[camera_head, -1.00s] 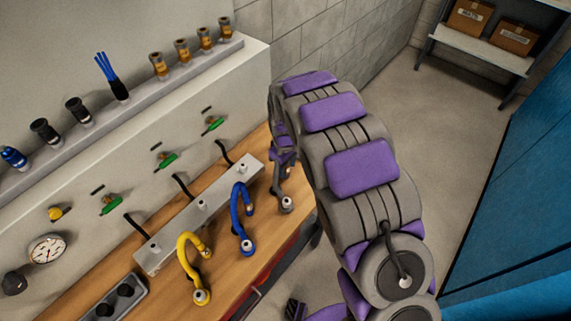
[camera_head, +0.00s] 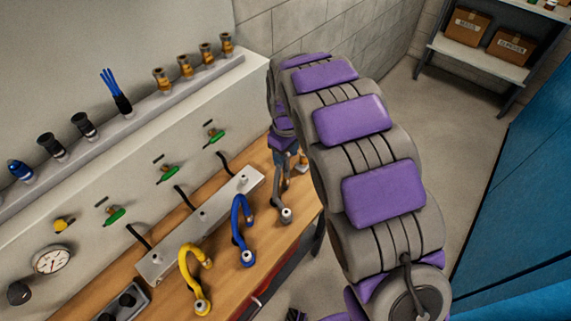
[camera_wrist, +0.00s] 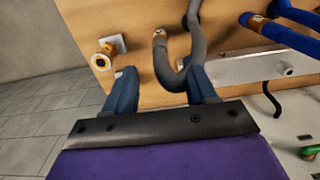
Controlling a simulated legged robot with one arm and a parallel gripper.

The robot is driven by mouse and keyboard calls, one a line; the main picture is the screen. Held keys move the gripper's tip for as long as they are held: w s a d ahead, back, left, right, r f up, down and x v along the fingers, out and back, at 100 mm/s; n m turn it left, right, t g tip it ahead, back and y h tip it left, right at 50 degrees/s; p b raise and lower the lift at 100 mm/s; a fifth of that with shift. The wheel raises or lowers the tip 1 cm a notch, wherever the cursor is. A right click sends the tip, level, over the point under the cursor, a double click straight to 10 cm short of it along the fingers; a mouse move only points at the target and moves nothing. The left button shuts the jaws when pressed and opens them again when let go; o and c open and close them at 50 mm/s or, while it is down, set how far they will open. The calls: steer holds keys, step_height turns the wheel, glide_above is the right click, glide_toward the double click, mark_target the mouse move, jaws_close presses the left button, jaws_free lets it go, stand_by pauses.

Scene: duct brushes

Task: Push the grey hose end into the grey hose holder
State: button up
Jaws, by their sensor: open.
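The grey hose (camera_wrist: 197,50) makes a U-bend near my fingertips in the wrist view. One hose end (camera_wrist: 160,42) with a tan opening points away from my gripper. The holder (camera_wrist: 106,54), a pale square plate with a brass-coloured round fitting, is left of that end and apart from it. My gripper (camera_wrist: 163,82) is open; the bend is between its fingers, closer to the right one, and I cannot tell if they touch. In the head view my gripper (camera_head: 290,153) is at the bench's far end, partly hidden by my arm. The grey hose's lower fitting (camera_head: 286,215) shows there.
The blue hose (camera_head: 238,222) and yellow hose (camera_head: 187,265) stand along the wooden bench (camera_head: 225,280). A silver bar (camera_head: 215,212) runs behind them. Green valves (camera_head: 167,174) are on the panel. Open floor (camera_head: 455,130) lies beyond the bench.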

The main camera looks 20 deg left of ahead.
step_height(320, 180, up, 6)
steer(key=shift+f+p, duration=0.1)
steer(key=shift+p, duration=0.25)
stand_by(0.4)
steer(key=s+d+r+m, duration=0.4)
steer(key=s+d, duration=0.2)
steer(key=d, duration=0.5)
steer(key=s+d+r+m, duration=0.3)
steer(key=s+d+r, duration=0.25)
steer(key=d, duration=0.55)
steer(key=s+d+m+g, duration=0.1)
steer(key=s+d+m, duration=0.2)
steer(key=s, duration=0.8)
steer(key=s+d+f+m, duration=0.1)
steer(key=s+d+m, duration=0.2)
steer(key=s, duration=0.8)
steer(key=d, duration=0.2)
steer(key=shift+d+f+m+g, duration=0.3)
steer(key=shift+d+g, duration=0.05)
steer(key=shift+g, duration=0.05)
